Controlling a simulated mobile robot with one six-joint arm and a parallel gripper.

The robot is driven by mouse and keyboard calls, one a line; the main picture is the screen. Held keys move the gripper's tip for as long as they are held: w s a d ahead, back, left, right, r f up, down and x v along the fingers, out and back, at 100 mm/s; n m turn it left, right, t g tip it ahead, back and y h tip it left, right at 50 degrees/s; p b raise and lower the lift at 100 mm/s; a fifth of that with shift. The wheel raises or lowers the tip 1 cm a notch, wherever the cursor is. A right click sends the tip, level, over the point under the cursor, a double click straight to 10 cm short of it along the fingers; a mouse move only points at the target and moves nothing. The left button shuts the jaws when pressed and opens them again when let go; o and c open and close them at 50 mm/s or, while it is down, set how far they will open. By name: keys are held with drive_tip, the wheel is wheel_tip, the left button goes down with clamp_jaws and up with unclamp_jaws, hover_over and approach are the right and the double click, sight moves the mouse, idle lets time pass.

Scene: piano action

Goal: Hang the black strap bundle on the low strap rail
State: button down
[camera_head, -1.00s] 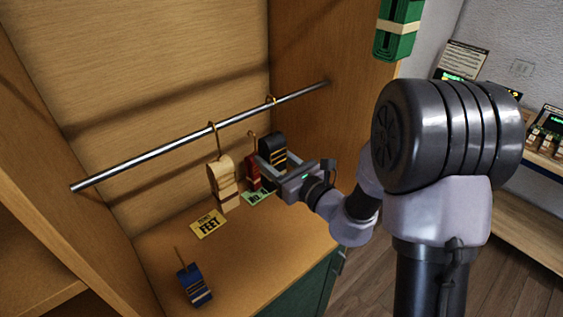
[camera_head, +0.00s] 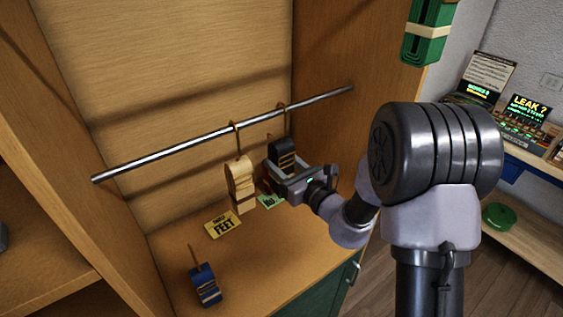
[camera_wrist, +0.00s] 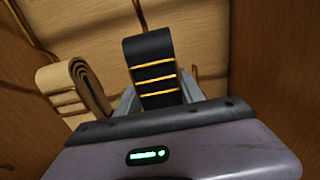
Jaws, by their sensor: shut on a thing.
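The black strap bundle (camera_head: 283,149), with thin yellow bands, is between the fingers of my gripper (camera_head: 281,165), which is shut on it. In the wrist view the bundle (camera_wrist: 152,62) hangs upright, with its brass hook (camera_wrist: 139,12) running up out of the picture. In the head view the hook (camera_head: 284,122) rises to the low strap rail (camera_head: 205,143) and appears to loop over it near its right end. I cannot tell whether the hook bears on the rail. My gripper's body hides the bundle's lower part in the head view.
A cream bundle (camera_head: 239,184) hangs on the rail to the left, close to my gripper. A blue bundle (camera_head: 205,284) is low at the front left. A yellow label (camera_head: 223,224) and a green label (camera_head: 270,201) lie on the shelf. The cabinet's right wall (camera_head: 350,62) is close.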

drive_tip(key=c, duration=0.6)
unclamp_jaws()
drive_tip(key=shift+c, duration=0.2)
drive_tip(key=shift+d, duration=0.1)
